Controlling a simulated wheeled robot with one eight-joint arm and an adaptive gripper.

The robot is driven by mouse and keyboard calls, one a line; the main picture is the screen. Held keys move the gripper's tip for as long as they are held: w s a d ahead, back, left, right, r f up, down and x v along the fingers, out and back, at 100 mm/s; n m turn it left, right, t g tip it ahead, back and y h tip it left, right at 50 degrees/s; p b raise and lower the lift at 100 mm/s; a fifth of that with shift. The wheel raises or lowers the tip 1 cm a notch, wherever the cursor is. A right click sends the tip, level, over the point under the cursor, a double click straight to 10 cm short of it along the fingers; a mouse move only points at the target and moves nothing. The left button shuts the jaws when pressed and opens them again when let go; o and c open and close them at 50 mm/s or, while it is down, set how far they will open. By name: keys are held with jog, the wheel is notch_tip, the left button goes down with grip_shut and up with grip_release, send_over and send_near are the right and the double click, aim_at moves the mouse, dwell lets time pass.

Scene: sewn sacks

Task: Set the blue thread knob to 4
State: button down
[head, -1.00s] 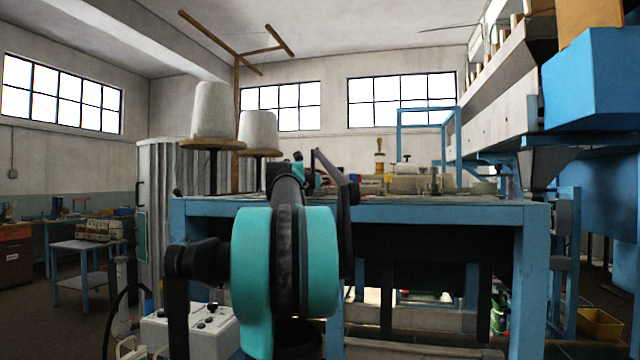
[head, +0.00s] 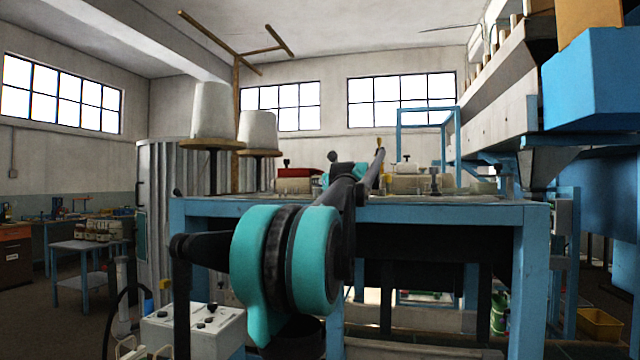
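I cannot make out a blue thread knob in the head view. A blue-framed work table (head: 440,213) stands ahead, with beige sewing equipment (head: 407,183) and a small red-topped item (head: 303,173) on its top. My teal and black arm fills the lower middle and reaches up over the table's front edge. Its far end is small and dark near the tabletop. I cannot pick out my gripper there; the arm's own links seem to hide it. The arm also covers part of the table's front and top.
A pale control box (head: 190,330) with dark knobs is at the lower left, beside my arm. A large blue machine (head: 597,85) overhangs the right side. A yellow bin (head: 600,325) lies on the floor at right.

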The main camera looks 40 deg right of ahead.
jog(key=shift+n+y, duration=0.4)
jog(key=shift+y, duration=0.2)
jog(key=c, duration=1.4)
grip_release()
jog(key=shift+o, duration=0.2)
jog(key=s, duration=0.4)
jog(key=s+a, duration=0.1)
jog(key=s, duration=0.7)
jog(key=shift+a, duration=0.2)
